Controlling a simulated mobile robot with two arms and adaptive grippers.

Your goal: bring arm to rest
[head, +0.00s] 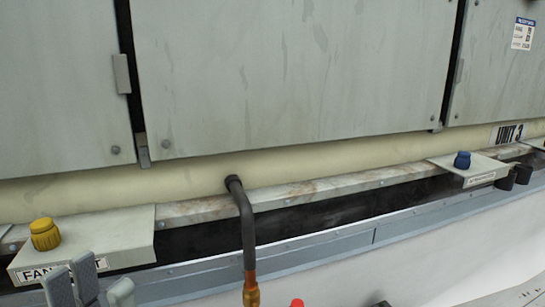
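My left gripper (90,287) shows at the bottom left edge, only as grey fingertips cut off by the frame. It is just in front of the "FAN" label (58,270), which it partly covers. I see nothing held between the fingertips, but how far apart the fingers are is unclear. My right gripper cannot be made out in this view.
A yellow knob (45,234) and a blue knob (462,160) sit on pale ledges. A black hose (245,225) with a copper end (251,290) hangs mid-frame. A red tip (297,303) shows below. Grey cabinet panels (290,70) fill the back.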

